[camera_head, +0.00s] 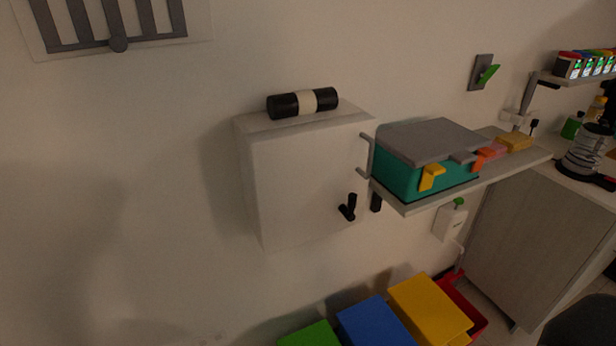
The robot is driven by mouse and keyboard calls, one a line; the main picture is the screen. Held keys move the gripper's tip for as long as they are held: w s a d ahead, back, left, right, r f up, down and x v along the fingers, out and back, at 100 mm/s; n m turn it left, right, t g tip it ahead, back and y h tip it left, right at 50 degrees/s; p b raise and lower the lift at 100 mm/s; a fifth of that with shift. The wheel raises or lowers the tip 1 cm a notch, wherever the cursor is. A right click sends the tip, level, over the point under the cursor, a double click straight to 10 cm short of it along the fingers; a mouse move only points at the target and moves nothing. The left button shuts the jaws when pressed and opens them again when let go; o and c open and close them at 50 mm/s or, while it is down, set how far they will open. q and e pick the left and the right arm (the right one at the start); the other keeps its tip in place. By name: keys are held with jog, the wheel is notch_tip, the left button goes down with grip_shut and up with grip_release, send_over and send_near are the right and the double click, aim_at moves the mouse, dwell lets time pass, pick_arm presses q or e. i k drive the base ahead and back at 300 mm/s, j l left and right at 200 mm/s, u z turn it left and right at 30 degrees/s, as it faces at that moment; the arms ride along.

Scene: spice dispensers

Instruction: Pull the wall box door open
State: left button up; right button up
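The wall box (250,180) is a plain white cabinet mounted on the wall, left of the picture's middle to centre. Its door (305,185) is the flat white front and looks closed. A small black handle (349,207) sticks out near the door's lower right edge. A black cylinder with a pale middle band (307,102) lies on top of the box. Neither of my grippers shows in the head view.
A shelf (420,203) right of the box holds a teal case with a grey lid (405,180), close to the door's right edge. Green, blue (377,320) and yellow bins (430,305) stand below. A cabinet (530,230) stands at right. Wall space left of the box is clear.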

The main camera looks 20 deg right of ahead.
aim_at(300, 175)
jog(key=z, duration=0.4)
jog(key=k+z, duration=0.15)
jog(key=z, duration=0.3)
jog(key=j+z, duration=0.1)
jog(key=z, duration=0.3)
jog(key=k+z, duration=0.1)
jog(key=z, duration=0.35)
jog(key=k+z, duration=0.1)
jog(key=z, duration=0.3)
jog(key=i+l, duration=0.05)
